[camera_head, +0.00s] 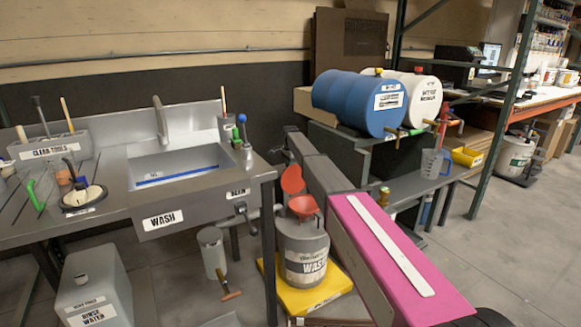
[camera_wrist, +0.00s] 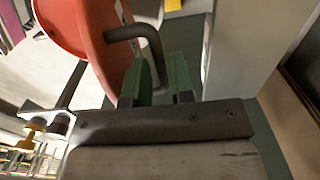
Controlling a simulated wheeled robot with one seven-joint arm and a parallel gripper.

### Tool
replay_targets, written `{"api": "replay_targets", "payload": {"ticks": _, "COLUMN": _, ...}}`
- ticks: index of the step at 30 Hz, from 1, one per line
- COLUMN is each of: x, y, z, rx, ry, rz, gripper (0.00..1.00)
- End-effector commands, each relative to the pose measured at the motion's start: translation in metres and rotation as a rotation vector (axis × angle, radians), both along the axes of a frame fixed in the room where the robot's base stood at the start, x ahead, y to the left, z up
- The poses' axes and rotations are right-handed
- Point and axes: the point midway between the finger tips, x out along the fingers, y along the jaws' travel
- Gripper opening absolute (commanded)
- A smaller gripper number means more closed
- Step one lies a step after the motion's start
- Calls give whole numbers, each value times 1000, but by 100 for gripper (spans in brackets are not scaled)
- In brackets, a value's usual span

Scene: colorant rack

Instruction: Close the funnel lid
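The red funnel (camera_head: 305,207) sits on top of a grey drum labelled WASH (camera_head: 303,250). Its round red lid (camera_head: 292,180) stands raised behind the funnel's mouth, so the funnel is open. In the wrist view the lid (camera_wrist: 88,45) is a large red disc at upper left, with a bent dark handle (camera_wrist: 130,32) beside it. My gripper (camera_wrist: 164,72) has two green fingers with a gap between them. The handle's lower end hangs at the left finger and the gap; I cannot tell whether it touches. In the head view the gripper's fingers are not seen.
The drum stands on a yellow base (camera_head: 318,292). A metal sink table (camera_head: 190,220) is to its left. A blue barrel (camera_head: 360,102) and a white barrel (camera_head: 422,98) lie on a stand behind. My arm fills the space just right of the drum. Open floor lies at the right.

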Motion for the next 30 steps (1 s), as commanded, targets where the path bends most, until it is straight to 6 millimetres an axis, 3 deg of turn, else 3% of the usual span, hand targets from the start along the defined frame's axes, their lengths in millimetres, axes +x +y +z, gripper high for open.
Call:
{"api": "replay_targets", "payload": {"ticks": 5, "x": 0, "y": 0, "z": 0, "rx": 0, "ry": 0, "rz": 0, "gripper": 22}}
{"api": "replay_targets", "payload": {"ticks": 8, "x": 0, "y": 0, "z": 0, "rx": 0, "ry": 0, "rz": 0, "gripper": 0}}
{"api": "replay_targets", "payload": {"ticks": 20, "x": -8, "y": -4, "z": 3, "rx": 22, "ry": -33, "rz": 3, "gripper": 0}}
{"api": "replay_targets", "payload": {"ticks": 30, "x": -42, "y": -26, "z": 10, "rx": 146, "ry": -218, "rz": 3, "gripper": 0}}
